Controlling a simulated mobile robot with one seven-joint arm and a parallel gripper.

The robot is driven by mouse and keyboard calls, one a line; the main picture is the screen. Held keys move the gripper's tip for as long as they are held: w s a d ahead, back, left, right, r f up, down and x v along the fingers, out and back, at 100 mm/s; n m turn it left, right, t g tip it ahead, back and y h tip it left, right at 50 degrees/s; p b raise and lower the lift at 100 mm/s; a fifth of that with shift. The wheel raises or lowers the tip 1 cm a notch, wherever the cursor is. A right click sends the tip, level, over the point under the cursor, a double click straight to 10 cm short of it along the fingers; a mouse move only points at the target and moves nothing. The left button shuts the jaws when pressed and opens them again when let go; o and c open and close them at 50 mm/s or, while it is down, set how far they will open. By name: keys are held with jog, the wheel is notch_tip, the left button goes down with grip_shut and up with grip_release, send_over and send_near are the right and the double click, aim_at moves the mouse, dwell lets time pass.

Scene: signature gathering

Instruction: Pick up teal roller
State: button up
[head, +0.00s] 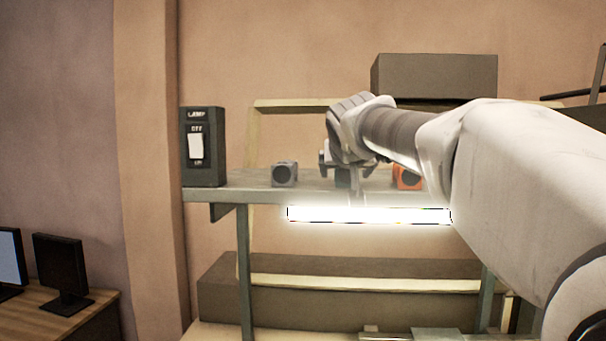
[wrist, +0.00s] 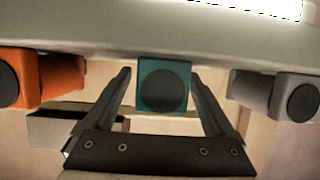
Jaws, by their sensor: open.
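The teal roller (wrist: 163,65) is a small teal block with a dark round end face. In the wrist view it shows in the middle, between the two fingers of my gripper (wrist: 160,76). My gripper is open, with one finger to each side of the roller and a gap showing on both sides. In the head view my gripper (head: 346,168) is over the shelf, and the teal roller (head: 343,178) is mostly hidden behind it. I cannot tell whether the fingers touch it.
A grey roller (head: 285,174) and an orange roller (head: 407,178) stand to either side on the grey shelf (head: 240,184). A lamp switch box (head: 204,170) stands at the left end. A lit tube (head: 370,215) runs under the front edge.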

jog(key=shift+s+a+r, duration=0.1)
jog(key=shift+s, duration=0.05)
jog(key=shift+c, duration=1)
grip_shut()
jog(key=shift+r, duration=0.1)
